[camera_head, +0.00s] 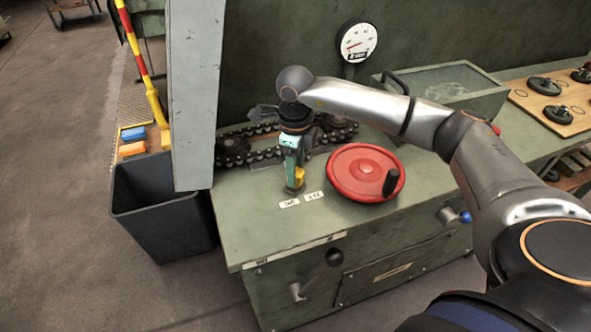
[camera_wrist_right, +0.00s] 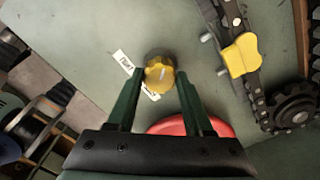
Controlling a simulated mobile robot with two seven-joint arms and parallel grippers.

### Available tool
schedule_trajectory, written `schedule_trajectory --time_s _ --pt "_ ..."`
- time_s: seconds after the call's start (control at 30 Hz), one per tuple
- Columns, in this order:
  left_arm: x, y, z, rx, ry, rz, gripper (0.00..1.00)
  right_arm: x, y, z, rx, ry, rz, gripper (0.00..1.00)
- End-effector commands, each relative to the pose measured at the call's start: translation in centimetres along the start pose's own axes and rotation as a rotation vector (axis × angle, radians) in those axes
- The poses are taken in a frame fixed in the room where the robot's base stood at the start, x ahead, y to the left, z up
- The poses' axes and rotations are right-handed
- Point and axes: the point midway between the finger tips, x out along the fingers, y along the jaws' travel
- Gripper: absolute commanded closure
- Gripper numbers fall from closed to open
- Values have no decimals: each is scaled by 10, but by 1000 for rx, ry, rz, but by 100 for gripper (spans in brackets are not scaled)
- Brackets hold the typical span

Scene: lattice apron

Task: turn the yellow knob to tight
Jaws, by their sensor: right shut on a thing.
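The yellow knob (camera_head: 300,175) stands on the green bench top, just left of the red handwheel. In the right wrist view, the yellow knob (camera_wrist_right: 159,76) sits between the two fingertips and shows a pale pointer line. My right gripper (camera_head: 294,184) points down over the knob and is shut on it; it also shows in the wrist view (camera_wrist_right: 158,78). Two white labels lie on the bench beside the knob, a left one (camera_head: 289,203) and a right one (camera_head: 314,196). Their lettering is too small to read surely. My left gripper is out of view.
The red handwheel (camera_head: 352,170) with a black handle is close right of the knob. A chain (camera_head: 237,146) runs behind the gripper. A grey upright panel (camera_head: 195,95) stands at left, and a dark bin (camera_head: 165,215) is on the floor. A gauge (camera_head: 358,41) is behind.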

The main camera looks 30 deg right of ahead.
Motion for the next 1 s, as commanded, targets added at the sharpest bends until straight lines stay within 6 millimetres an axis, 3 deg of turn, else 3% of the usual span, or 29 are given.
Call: schedule_trajectory --time_s 0.6,1.0 --pt "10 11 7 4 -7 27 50 0 -1 1 -575 -3 -3 100" --pt "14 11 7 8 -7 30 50 -1 -1 1 -830 -4 -3 100"
